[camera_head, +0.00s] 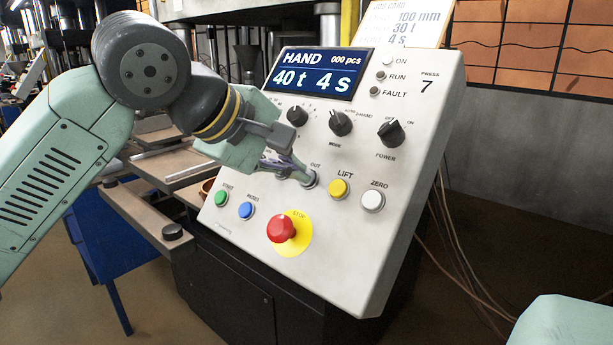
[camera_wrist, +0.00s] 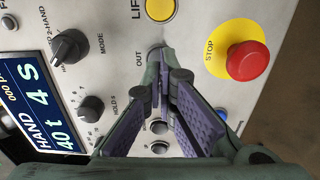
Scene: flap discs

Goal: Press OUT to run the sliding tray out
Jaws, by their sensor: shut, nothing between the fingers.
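The yellow LIFT button (camera_head: 338,188) and white ZERO button (camera_head: 373,201) lie to the right. The red STOP button (camera_head: 282,229) sticks out below. Green (camera_head: 221,198) and blue (camera_head: 246,210) buttons are lower left. The display (camera_head: 318,73) reads HAND, 40 t, 4 s.

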